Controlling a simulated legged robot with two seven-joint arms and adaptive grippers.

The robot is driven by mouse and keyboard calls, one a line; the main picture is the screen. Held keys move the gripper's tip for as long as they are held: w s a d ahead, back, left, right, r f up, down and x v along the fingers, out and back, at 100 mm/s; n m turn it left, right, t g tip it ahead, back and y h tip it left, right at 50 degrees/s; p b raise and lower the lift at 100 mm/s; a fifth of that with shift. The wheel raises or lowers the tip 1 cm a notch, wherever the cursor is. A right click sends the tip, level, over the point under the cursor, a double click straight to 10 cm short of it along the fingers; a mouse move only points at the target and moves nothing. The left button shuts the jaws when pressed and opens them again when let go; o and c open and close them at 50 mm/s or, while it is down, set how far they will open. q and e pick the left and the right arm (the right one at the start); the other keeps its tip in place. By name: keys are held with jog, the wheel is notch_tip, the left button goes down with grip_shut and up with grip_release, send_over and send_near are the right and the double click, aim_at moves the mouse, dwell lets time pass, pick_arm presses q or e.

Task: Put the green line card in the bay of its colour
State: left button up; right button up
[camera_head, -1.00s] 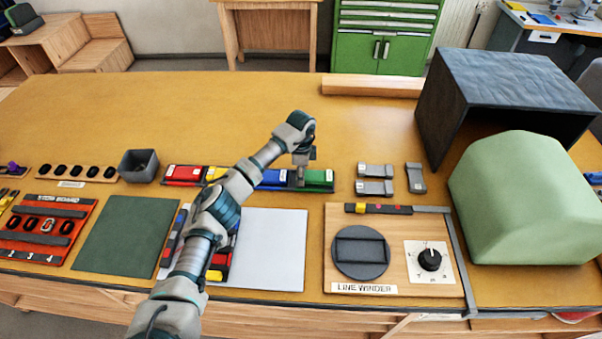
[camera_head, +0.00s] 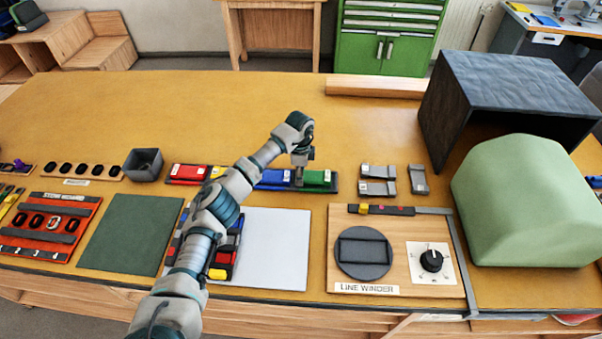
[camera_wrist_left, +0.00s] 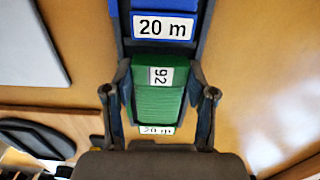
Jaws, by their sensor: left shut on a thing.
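The green line card (camera_wrist_left: 155,77), with a white label reading 92, lies between the fingers of my left gripper (camera_wrist_left: 160,95) in the left wrist view. The gripper is shut on it. The card is at the green bay, the right-end bay of the dark rack (camera_head: 334,184). A 20 m label shows just below the card in the wrist view. Whether the card rests on the bay floor I cannot tell. In the head view my left gripper (camera_head: 300,174) points down at the rack's right end and partly hides it. My right gripper is out of view.
The rack's blue bay (camera_head: 272,178) adjoins the green one; red (camera_head: 188,174) is at the left end. Grey pieces (camera_head: 378,187) lie right of the rack. The line winder (camera_head: 390,225) and a white sheet (camera_head: 270,245) are in front.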

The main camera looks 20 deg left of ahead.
pick_arm(q)
jog(key=shift+a+f, duration=0.2)
jog(key=shift+a, duration=0.25)
jog(key=o, duration=0.8)
jog(key=shift+o, duration=0.4)
jog(key=shift+d+r, duration=0.1)
jog(key=shift+d, duration=0.25)
notch_tip(320, 180, up, 12)
jog(key=shift+d, duration=0.1)
